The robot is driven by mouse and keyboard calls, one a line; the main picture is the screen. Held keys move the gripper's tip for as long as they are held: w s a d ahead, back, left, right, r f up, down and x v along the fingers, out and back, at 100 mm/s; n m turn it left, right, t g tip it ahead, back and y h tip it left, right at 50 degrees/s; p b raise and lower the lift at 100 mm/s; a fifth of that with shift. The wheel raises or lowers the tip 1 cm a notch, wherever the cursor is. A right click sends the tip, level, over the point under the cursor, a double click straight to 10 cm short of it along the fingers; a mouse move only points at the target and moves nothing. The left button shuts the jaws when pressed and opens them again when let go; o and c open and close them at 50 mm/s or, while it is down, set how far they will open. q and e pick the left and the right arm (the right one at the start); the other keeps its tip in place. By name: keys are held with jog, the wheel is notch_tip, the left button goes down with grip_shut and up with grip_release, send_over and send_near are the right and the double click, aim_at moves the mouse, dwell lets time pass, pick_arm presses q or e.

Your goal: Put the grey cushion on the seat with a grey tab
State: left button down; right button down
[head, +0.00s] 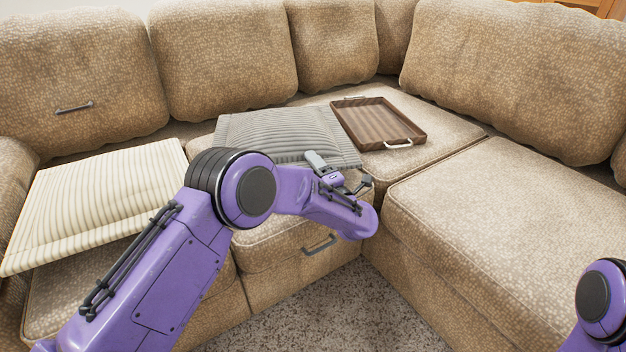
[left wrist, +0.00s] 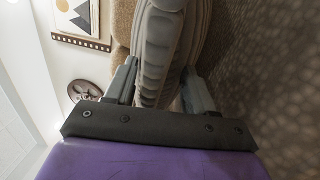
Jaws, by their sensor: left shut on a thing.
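The grey ribbed cushion (head: 280,132) lies nearly flat over the middle seat (head: 275,242), towards its back; I cannot tell whether it rests fully on it. A grey handle-like tab (head: 319,245) is on that seat's front edge. My left gripper (head: 342,173) is at the cushion's front right corner. In the left wrist view the cushion (left wrist: 157,55) stands between the two fingers of the left gripper (left wrist: 157,92), which is shut on it. My left arm hides part of the cushion's front edge. My right gripper is out of view; only part of that arm shows at lower right.
A brown wooden tray (head: 412,132) with metal handles lies on the corner seat, close right of the cushion. A cream striped cushion (head: 95,198) lies on the left seat. Another handle (head: 74,107) is on the left backrest. The right seat (head: 500,215) is clear.

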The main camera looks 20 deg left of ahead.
pick_arm(q)
jog(key=shift+f, duration=0.8)
jog(key=c, duration=0.6)
grip_release()
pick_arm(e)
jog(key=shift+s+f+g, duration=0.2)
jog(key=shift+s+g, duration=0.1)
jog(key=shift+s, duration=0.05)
pick_arm(q)
jog(key=p+v, duration=0.4)
jog(key=v, duration=0.8)
jog(key=shift+r, duration=0.1)
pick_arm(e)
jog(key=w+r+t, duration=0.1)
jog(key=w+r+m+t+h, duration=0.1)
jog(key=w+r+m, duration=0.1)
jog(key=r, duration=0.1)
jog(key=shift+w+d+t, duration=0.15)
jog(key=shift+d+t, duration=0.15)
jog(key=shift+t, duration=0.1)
